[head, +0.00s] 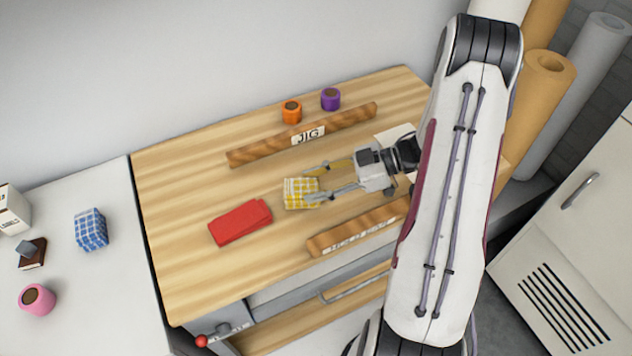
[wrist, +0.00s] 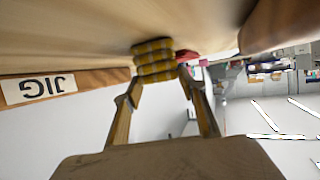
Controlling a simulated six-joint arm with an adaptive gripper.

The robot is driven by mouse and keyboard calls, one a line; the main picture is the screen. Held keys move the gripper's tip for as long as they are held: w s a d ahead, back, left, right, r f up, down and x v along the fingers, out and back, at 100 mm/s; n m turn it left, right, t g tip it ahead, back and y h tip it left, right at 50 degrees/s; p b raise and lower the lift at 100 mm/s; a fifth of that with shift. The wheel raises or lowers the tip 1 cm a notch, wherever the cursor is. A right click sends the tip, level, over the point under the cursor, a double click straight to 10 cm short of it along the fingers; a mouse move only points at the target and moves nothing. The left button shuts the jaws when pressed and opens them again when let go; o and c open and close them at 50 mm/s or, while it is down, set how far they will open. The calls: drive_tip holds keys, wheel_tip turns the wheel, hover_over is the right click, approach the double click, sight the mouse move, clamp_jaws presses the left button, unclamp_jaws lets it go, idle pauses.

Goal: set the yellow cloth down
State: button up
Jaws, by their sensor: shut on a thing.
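The yellow checked cloth (head: 298,193) is a folded bundle over the wooden bench top, between the two wooden rails. My gripper (head: 316,184) reaches in from the right and is shut on the cloth. In the wrist view the cloth (wrist: 153,60) sits between the fingertips (wrist: 158,84), close to the wood surface. I cannot tell whether it touches the bench. A red folded cloth (head: 240,222) lies flat on the bench to the left of the yellow cloth.
The JIG rail (head: 303,135) lies behind, with orange (head: 291,111) and purple (head: 330,99) rolls beyond it. A second rail (head: 358,227) lies in front. A blue checked cloth (head: 91,229) and pink roll (head: 37,299) are on the white counter. The bench's left part is clear.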

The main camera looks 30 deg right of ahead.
sight(309, 185)
drive_tip(key=o, duration=1.1)
drive_tip(key=shift+o, duration=0.2)
drive_tip(key=shift+r, duration=0.15)
drive_tip(key=shift+s+d+r, duration=0.15)
drive_tip(key=shift+d+r, duration=0.1)
drive_tip(key=shift+d, duration=0.3)
drive_tip(key=shift+v, duration=1)
wheel_tip(309, 185, up, 7)
drive_tip(key=shift+a, duration=0.15)
